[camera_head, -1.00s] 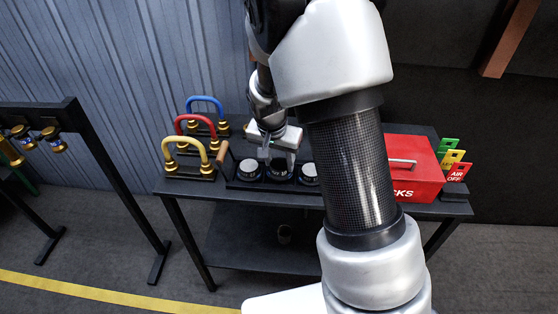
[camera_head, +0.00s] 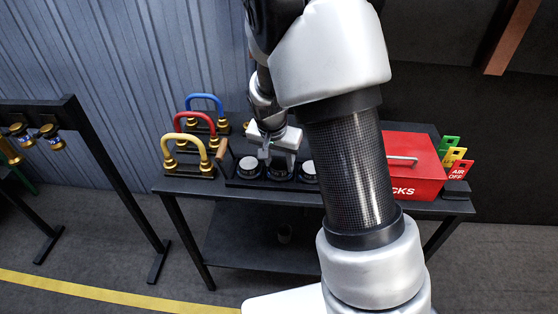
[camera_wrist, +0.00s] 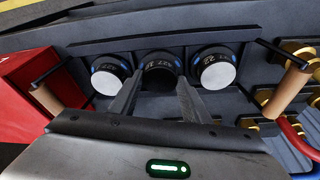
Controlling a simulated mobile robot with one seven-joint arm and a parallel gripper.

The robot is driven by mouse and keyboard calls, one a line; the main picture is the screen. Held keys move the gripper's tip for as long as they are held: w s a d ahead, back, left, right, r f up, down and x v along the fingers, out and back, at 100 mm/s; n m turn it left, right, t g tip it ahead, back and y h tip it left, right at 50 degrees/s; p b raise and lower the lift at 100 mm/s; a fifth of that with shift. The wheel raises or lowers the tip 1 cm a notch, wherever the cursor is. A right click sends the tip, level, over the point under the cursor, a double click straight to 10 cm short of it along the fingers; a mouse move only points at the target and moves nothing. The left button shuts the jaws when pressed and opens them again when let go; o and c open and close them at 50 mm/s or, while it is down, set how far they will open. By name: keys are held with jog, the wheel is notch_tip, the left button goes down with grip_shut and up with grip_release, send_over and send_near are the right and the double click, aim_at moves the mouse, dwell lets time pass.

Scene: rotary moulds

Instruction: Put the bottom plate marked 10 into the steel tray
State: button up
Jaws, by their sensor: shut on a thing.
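Three short round pieces with dark sides and blue marks stand in a row in a dark rack (camera_wrist: 240,42). The wrist view shows the left piece (camera_wrist: 108,78), the middle piece (camera_wrist: 160,60) and the right piece (camera_wrist: 217,72). The outer two have silver faces, and the middle one's face looks dark. I cannot surely read a 10 on any of them. My gripper (camera_wrist: 158,93) is shut on the middle piece, one finger on each side; the head view shows it (camera_head: 277,160) above the rack. No steel tray is recognisable.
A black table (camera_head: 230,195) carries the rack, with wooden handles at its ends. Blue (camera_head: 205,97), red (camera_head: 196,116) and yellow (camera_head: 184,138) handled pieces stand left of it. A red box (camera_head: 412,165) and coloured tags (camera_head: 455,157) are at the right.

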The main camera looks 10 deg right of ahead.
dwell(0.3)
jog(key=o, duration=1.4)
jog(key=shift+c, duration=0.2)
jog(key=shift+s+f, duration=0.1)
jog(key=p+v, duration=0.2)
jog(key=v, duration=1.5)
jog(key=shift+r, duration=0.25)
notch_tip(320, 180, up, 7)
jog(key=p, duration=0.5)
